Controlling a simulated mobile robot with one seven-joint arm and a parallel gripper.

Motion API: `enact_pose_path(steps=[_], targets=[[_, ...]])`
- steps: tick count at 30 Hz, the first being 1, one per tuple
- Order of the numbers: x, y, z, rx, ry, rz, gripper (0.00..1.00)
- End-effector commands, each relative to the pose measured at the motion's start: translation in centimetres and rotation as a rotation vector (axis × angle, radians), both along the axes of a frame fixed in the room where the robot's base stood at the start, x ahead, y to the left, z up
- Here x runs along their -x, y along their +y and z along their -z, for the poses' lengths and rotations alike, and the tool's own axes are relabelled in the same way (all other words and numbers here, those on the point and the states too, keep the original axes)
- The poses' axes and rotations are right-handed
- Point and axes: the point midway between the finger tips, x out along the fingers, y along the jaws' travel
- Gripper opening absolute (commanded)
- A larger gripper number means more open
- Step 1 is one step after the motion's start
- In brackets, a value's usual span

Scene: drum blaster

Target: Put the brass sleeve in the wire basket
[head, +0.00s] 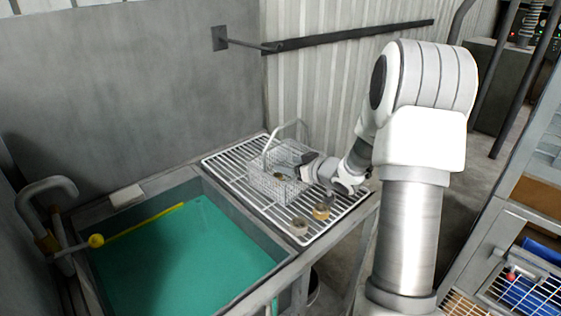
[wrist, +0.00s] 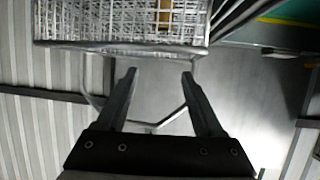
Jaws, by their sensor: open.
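The wire basket (head: 272,187) stands on the rack with its handle raised, and its mesh wall fills the top of the wrist view (wrist: 100,28). A brass-coloured patch (wrist: 165,14) shows through the mesh there; a small brownish thing also shows inside the basket in the head view. I cannot tell whether it is the brass sleeve. A golden ring-shaped piece (head: 321,211) stands on the rack outside the basket. My gripper (wrist: 158,73) is open, with nothing between its fingers; in the head view it is at the basket's right upper rim.
A duller round piece (head: 299,227) stands beside the golden one on the white wire rack (head: 243,206). A sink with a teal bottom (head: 180,255) lies left of the rack. A grey wall and a corrugated wall (head: 320,80) stand behind. A shelf unit is at the right.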

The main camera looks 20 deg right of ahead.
Motion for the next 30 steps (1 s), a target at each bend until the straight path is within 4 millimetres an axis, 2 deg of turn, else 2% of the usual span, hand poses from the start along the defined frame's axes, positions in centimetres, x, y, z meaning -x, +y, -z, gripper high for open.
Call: enact_pose_path(steps=[3,10,26,30], targets=[[2.1,-0.6,-1.1,0.0,0.0,0.002,0.69],[4.1,-1.1,-1.8,-0.001,0.0,0.001,0.69],[4.3,-1.1,-1.9,0.0,0.0,0.0,0.69],[4.2,-1.0,-3.0,0.033,0.006,0.02,0.69]])
